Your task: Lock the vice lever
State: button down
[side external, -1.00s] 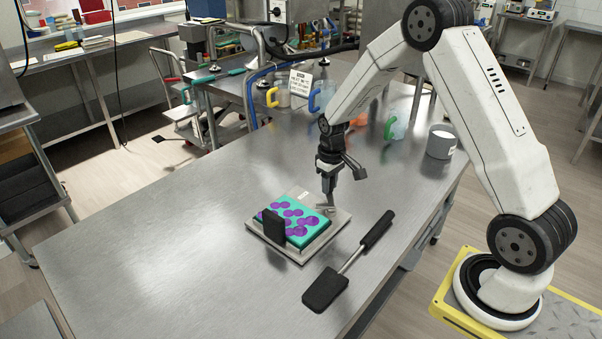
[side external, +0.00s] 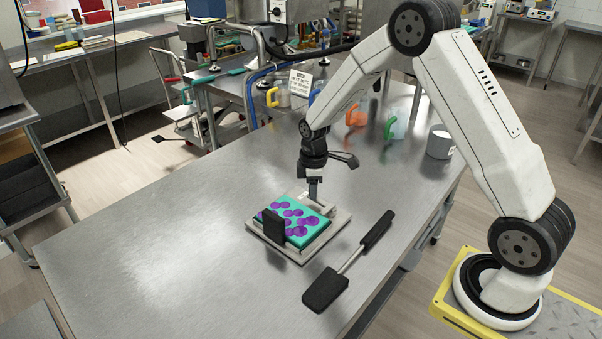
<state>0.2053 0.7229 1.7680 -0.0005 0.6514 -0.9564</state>
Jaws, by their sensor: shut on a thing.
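The vice (side external: 268,243) is a flat grey plate on the steel table with an upright black jaw (side external: 273,227) at its front left. A teal mould (side external: 303,234) with purple round cavities lies on it, behind the black jaw. The vice lever (side external: 326,207) is a small grey part at the back of the plate, partly hidden by my gripper. My gripper (side external: 314,197) points down at the lever, at the back edge of the mould, with its jaws shut on the lever. The fingertips are small, and the exact contact is hard to see.
A black spatula (side external: 345,268) lies right of the vice, near the table's edge. Jugs with green (side external: 391,128), orange (side external: 356,116) and yellow (side external: 272,97) handles, a grey pot (side external: 440,142) and a sign (side external: 300,82) stand at the back. The table's left part is clear.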

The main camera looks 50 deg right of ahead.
jog(key=shift+a+n, duration=0.15)
jog(key=shift+n, duration=0.15)
jog(key=shift+c, duration=2.2)
grip_release()
jog(key=shift+r, duration=0.1)
jog(key=shift+r, duration=3.85)
jog(key=s+a+m+t, duration=0.1)
jog(key=s+a+m, duration=0.3)
jog(key=s, duration=0.4)
jog(key=s+a+m+t, duration=0.1)
jog(key=s+a+m, duration=0.4)
jog(key=s, duration=0.4)
jog(key=shift+r+t, duration=0.3)
jog(key=shift+r, duration=0.1)
